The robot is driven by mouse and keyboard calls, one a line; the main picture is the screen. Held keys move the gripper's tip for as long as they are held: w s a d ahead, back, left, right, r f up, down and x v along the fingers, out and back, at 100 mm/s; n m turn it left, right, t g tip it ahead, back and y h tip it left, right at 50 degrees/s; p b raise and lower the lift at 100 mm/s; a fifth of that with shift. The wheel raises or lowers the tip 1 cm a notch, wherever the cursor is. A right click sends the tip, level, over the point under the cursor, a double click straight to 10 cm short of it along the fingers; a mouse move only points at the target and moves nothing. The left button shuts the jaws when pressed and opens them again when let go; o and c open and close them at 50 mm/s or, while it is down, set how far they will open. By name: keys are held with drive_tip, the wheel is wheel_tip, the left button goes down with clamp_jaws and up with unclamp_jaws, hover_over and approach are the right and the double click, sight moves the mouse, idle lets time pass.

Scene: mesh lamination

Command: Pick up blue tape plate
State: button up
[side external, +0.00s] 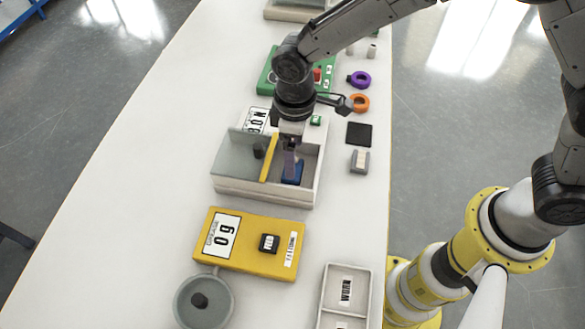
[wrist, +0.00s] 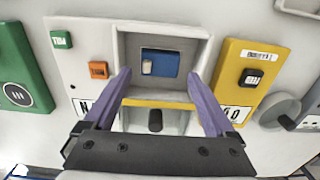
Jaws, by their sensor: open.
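The blue tape plate (wrist: 172,64) lies in the recessed bay of a white box (wrist: 212,50), with a small pale block on its left part. It also shows as a blue patch in the side external view (side external: 292,174), partly hidden by my gripper. My gripper (wrist: 159,74) is open and empty, pointing down over the bay. Its two purple fingers straddle the plate left and right in the wrist view and seem apart from it. In the side external view my gripper (side external: 291,160) is low in the bay; its exact height above the plate is unclear.
A yellow bar (side external: 269,158) and a dark knob (wrist: 155,121) sit beside the bay. A yellow device (side external: 250,262) with a display stands in front, a green device (side external: 264,83) behind. Purple (side external: 359,79) and orange (side external: 359,103) rings lie right. The table's left side is clear.

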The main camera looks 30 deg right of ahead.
sight(299, 163)
wheel_tip(299, 163, down, 5)
drive_tip(key=shift+r, duration=0.1)
drive_tip(key=c, duration=1.3)
drive_tip(key=shift+r, duration=0.15)
